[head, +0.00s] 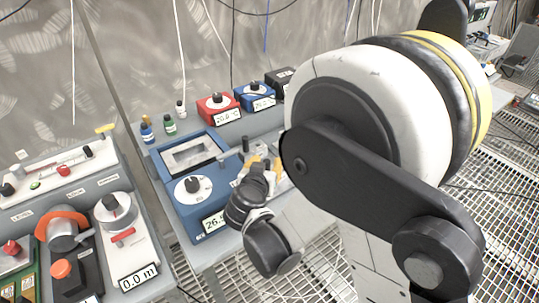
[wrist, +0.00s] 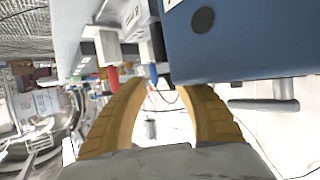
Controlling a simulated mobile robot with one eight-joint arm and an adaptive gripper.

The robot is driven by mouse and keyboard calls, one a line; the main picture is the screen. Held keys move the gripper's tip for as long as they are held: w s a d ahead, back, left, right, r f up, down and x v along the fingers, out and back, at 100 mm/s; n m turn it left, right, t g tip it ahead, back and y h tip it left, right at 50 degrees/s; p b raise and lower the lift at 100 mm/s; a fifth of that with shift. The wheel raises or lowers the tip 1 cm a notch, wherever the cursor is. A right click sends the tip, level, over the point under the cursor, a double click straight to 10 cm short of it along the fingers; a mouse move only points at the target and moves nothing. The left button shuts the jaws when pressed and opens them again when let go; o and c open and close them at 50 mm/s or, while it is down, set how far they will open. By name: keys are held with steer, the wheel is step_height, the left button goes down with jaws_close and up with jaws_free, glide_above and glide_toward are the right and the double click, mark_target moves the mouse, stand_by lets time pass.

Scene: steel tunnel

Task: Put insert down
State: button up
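My gripper (head: 262,166) is low over the right side of a blue device with a dial (head: 194,192). Its two yellow fingers in the wrist view (wrist: 163,90) are apart, and I see nothing held between them. The blue device's side (wrist: 235,40) fills the upper right of the wrist view, close to the fingers, with a grey bar (wrist: 265,104) beside it. The device has a shallow grey rectangular well (head: 190,154) on top. I cannot pick out the insert for certain. My arm and gripper hide part of the bench right of the device.
Small bottles (head: 147,131) stand behind the device. A red box with a dial (head: 218,109), a blue box (head: 255,97) and a black box (head: 280,80) line the back. Another bench with instruments (head: 112,212) is at the left. Metal grating lies at the right.

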steer(key=p+v, duration=0.2)
steer(key=v, duration=0.6)
steer(key=s+d+r+g, duration=0.1)
steer(key=d+r+g, duration=0.1)
steer(key=d, duration=0.4)
steer(key=s+d+r+g, duration=0.2)
steer(key=d, duration=0.5)
steer(key=s+d+r+n+g+y, duration=0.2)
steer(key=s+d+r, duration=0.2)
steer(key=s, duration=0.9)
steer(key=d, duration=0.3)
steer(key=shift+s+d+y, duration=0.15)
steer(key=shift+s+y, duration=0.05)
steer(key=shift+y, duration=0.1)
steer(key=shift+d+r, duration=0.1)
